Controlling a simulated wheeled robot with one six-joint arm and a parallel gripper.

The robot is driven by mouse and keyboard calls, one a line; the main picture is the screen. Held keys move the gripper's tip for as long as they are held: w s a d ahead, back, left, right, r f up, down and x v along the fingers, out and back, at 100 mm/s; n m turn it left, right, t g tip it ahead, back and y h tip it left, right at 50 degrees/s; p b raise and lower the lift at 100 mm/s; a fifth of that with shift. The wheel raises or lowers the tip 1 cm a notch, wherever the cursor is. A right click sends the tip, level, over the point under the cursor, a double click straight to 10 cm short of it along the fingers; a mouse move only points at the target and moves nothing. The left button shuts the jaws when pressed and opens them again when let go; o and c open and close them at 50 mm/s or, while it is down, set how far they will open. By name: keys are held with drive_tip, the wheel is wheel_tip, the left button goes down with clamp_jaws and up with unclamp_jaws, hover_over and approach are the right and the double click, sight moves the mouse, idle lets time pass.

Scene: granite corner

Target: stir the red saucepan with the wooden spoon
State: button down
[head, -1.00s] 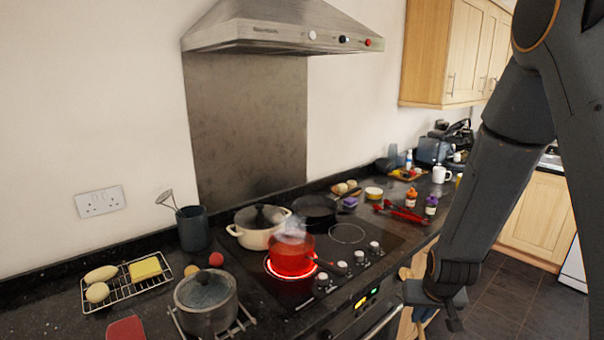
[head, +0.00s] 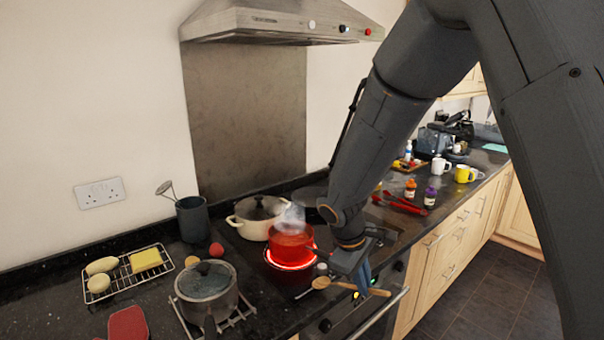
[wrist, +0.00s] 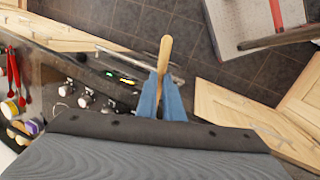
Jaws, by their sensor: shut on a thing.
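The red saucepan (head: 290,243) stands on a glowing red ring of the hob, with steam rising from it. My gripper (head: 362,282) is in front of the hob's front edge, to the right of the saucepan and apart from it. It is shut on the wooden spoon (head: 337,287), which lies roughly level across the fingers with its bowl pointing left. In the wrist view the blue fingertips (wrist: 163,100) close around the spoon's handle (wrist: 165,52); the spoon's bowl is hidden there.
A cream pot (head: 250,229) stands behind the saucepan. A grey lidded pot (head: 207,285) sits on a rack to the left. Red tongs (head: 402,204) and bottles lie to the right. The oven handle (head: 380,315) juts out below. The extractor hood (head: 270,25) hangs above.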

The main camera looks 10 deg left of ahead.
drive_tip(key=a+r+n+t+h, duration=0.1)
drive_tip(key=a+r+n+t, duration=0.2)
drive_tip(key=a+r, duration=0.3)
drive_tip(key=a+r+n+t+h, duration=0.1)
drive_tip(key=a+r+n+t, duration=0.2)
drive_tip(key=r, duration=1.1)
drive_tip(key=a+r+n+t+h, duration=0.2)
drive_tip(key=a+r+n, duration=0.3)
drive_tip(key=a+r, duration=0.4)
drive_tip(key=shift+r+t, duration=0.55)
drive_tip(key=shift+t, duration=0.35)
